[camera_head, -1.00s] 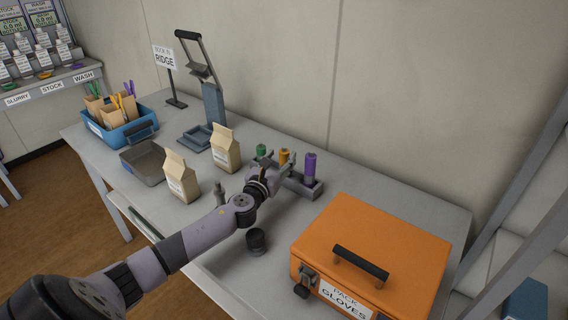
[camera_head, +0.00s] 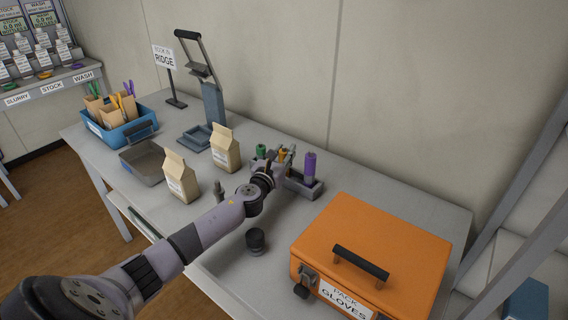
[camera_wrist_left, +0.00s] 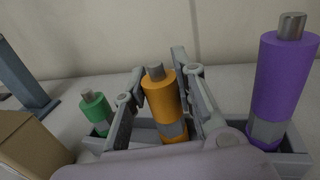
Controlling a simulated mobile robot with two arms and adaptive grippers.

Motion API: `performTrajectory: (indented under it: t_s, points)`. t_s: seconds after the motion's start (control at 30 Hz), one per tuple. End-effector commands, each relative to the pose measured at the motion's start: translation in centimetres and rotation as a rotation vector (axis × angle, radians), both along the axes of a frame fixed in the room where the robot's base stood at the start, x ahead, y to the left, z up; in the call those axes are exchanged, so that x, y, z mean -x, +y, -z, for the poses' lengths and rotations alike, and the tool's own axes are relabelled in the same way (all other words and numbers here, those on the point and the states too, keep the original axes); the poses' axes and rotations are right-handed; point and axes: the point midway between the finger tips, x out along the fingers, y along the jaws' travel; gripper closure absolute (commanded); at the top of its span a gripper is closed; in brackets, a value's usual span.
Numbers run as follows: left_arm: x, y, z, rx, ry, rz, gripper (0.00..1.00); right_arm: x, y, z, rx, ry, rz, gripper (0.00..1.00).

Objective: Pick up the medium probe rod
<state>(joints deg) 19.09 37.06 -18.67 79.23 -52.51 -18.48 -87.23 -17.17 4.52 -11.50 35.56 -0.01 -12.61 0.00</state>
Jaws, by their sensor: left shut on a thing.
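Three probe rods stand upright in a grey rack (camera_head: 304,191): a short green rod (camera_head: 261,151), an orange rod of middle height (camera_head: 282,154), and a tall purple rod (camera_head: 309,166). In the left wrist view, the orange rod (camera_wrist_left: 163,105) stands between the fingers of my left gripper (camera_wrist_left: 163,98), with the green rod (camera_wrist_left: 96,109) to the left and the purple rod (camera_wrist_left: 283,85) to the right. My left gripper (camera_head: 281,157) is shut on the orange rod, whose lower end appears still in the rack. My right gripper is out of view.
An orange glove case (camera_head: 375,245) stands at the right front of the table. Two paper bags (camera_head: 180,178) (camera_head: 226,150), a grey tray (camera_head: 146,163) and a blue bin (camera_head: 122,131) are to the left. A dark round knob (camera_head: 255,240) sits near the front.

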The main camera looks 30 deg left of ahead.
Motion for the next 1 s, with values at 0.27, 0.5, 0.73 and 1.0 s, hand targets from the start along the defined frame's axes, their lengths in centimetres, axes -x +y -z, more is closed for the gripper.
performTrajectory:
  t_s: [0.27, 0.5, 0.73, 1.0]
  points:
    - [0.0, 0.0, 0.0, 0.0, 0.0, 0.0, 0.99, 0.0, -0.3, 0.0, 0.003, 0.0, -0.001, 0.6]
    - [0.0, 0.0, 0.0, 0.0, 0.0, 0.0, 1.0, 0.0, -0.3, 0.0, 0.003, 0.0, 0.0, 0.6]
    - [0.0, 0.0, -0.1, 0.0, -0.001, 0.0, 1.0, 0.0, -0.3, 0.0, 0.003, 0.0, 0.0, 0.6]
    - [0.0, 0.1, -1.4, -0.002, -0.004, 0.0, 1.0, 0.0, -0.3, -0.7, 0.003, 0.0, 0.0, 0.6]
